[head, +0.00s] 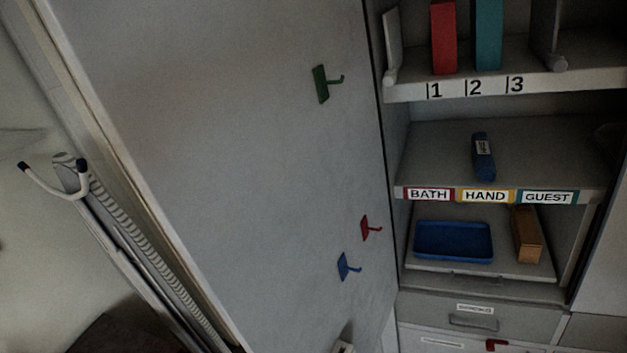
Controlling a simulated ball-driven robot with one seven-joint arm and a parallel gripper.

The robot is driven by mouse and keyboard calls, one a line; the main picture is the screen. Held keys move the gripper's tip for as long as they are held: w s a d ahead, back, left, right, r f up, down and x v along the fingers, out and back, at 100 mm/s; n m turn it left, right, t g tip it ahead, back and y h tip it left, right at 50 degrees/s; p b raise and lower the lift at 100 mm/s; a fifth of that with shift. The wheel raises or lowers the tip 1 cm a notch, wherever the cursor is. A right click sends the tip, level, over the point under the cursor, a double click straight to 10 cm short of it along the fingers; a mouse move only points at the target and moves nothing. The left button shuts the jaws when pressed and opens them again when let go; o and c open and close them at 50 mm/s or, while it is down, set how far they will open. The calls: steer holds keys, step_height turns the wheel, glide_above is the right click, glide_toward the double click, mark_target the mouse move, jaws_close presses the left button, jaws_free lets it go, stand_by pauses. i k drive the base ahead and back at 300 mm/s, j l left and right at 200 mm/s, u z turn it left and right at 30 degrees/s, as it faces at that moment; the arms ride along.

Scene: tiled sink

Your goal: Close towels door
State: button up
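A large grey door panel (220,150) stands open at the left of a cabinet, its right side along the cabinet opening. Green, red and blue hooks are on its visible face. The cabinet shelf edge reads BATH, HAND and GUEST (487,195). My gripper (52,166) is at the far left, beyond the door's free edge (130,175). Its two dark-tipped fingers are spread, with nothing between them. My arm runs along beside that edge. I cannot tell whether it touches the door.
Inside the cabinet are a red block (443,38), a teal block (488,35), a blue roll (483,157), a blue tray (453,241) and a brown box (526,234). Drawers (473,320) lie below. A dark object (125,325) is at the lower left.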

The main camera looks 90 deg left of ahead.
mark_target(249, 131)
steer(key=k+j+u, duration=0.95)
steer(key=i+j+z, duration=0.2)
steer(key=k+l, duration=0.05)
steer(key=l, duration=0.05)
